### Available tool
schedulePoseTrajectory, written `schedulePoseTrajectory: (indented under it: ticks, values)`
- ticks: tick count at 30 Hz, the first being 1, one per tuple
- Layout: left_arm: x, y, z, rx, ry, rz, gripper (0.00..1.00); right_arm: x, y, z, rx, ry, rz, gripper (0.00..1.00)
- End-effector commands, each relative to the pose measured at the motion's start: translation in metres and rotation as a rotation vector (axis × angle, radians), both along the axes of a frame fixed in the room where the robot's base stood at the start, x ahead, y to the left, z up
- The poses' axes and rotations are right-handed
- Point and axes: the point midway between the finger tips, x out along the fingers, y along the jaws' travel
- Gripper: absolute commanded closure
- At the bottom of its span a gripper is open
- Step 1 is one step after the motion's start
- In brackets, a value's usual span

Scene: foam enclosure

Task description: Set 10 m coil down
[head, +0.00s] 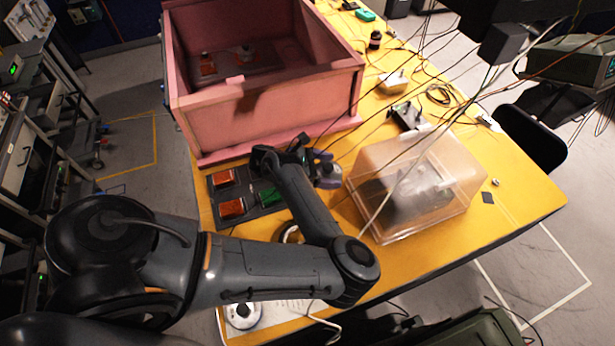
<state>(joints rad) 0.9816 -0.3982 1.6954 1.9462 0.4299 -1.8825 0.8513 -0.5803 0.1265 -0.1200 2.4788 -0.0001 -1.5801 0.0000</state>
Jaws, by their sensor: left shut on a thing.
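My left arm reaches in from the left, and its gripper (312,163) is low over the yellow table, in front of the pink foam box. It is shut on a small grey and dark blue piece (327,174), which I take to be the 10 m coil. The arm and fingers partly hide it, and I cannot tell whether it touches the table. A dark board (246,196) with orange-red and green blocks lies just left of the gripper, partly behind my forearm. My right gripper is out of view.
The open pink foam box (265,110) stands behind the gripper, with orange-red blocks inside. A clear plastic cover (415,185) stands to the right. Thin cables cross above the table (520,190). A ring-shaped item (291,235) is partly hidden by my arm.

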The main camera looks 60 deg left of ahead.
Motion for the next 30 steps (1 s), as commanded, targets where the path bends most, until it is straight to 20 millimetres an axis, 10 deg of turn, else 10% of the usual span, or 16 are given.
schedulePoseTrajectory:
  ticks: [5,18,30]
  values:
    - [-0.002,0.003,-0.013,0.002,0.004,-0.003,0.49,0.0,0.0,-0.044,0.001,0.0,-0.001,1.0]
    - [-0.013,0.084,-0.052,-0.002,0.004,0.0,0.49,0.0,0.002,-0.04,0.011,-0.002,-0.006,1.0]
    - [-0.015,0.095,-0.07,-0.004,0.004,-0.002,0.49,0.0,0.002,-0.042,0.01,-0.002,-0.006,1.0]
